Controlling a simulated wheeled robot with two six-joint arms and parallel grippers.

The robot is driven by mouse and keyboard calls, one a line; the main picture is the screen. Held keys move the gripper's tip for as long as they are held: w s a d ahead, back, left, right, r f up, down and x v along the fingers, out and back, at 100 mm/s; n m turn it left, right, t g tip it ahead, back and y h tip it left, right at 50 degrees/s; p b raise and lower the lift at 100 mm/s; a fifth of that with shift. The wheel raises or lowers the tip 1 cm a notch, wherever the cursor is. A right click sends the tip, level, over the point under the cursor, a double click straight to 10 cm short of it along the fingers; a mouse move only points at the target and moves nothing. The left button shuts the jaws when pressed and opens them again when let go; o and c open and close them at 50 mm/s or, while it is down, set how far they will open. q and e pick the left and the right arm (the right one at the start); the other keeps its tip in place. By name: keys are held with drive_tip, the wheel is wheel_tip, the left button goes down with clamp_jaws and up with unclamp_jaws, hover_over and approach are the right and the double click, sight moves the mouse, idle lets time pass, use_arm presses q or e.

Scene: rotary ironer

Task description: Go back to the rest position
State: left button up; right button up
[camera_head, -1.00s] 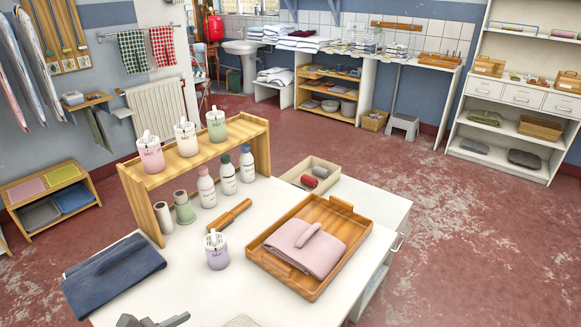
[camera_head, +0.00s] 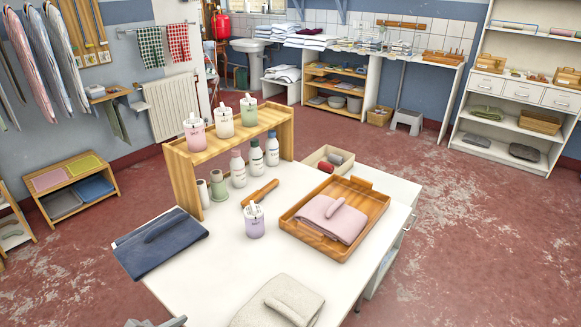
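Only a small grey tip of what looks like my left gripper (camera_head: 156,323) shows at the bottom edge, left of centre, by the near left edge of the white table (camera_head: 205,280). The rest of it is cut off by the frame, and I cannot tell whether its fingers are open or shut. Nothing is seen held in the visible part. My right gripper is not in view.
On the table lie a dark blue folded cloth (camera_head: 160,243), a beige folded cloth (camera_head: 270,305), a purple-labelled pot (camera_head: 254,222) and a wooden tray (camera_head: 358,230) with a pink cloth (camera_head: 330,219). A wooden shelf (camera_head: 183,181) stands behind. Red floor (camera_head: 480,240) at right is clear.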

use_arm(q)
drive_tip(key=s+a+f+m+g+y, duration=0.1)
drive_tip(key=s+a+f+m+y, duration=0.15)
drive_tip(key=f, duration=0.65)
drive_tip(key=s+a+f+m+g+y, duration=0.2)
drive_tip(key=s+a+f+m, duration=0.15)
drive_tip(key=f, duration=0.45)
drive_tip(key=s+a+f+m+g+y, duration=0.1)
drive_tip(key=s+a+f+m+y, duration=0.2)
drive_tip(key=f, duration=0.6)
drive_tip(key=s+f+m+g, duration=0.1)
drive_tip(key=s+f+m, duration=0.4)
drive_tip(key=s, duration=0.4)
drive_tip(key=s+d+f+m+g, duration=0.1)
drive_tip(key=s+f+m+g, duration=0.1)
drive_tip(key=s+f+m, duration=0.3)
drive_tip(key=s+d+f+m+g, duration=0.1)
drive_tip(key=s+f+m, duration=0.5)
drive_tip(key=s, duration=0.6)
drive_tip(key=shift+s+m+g+y, duration=0.4)
drive_tip(key=shift+m+g, duration=0.3)
drive_tip(key=shift+m, duration=0.5)
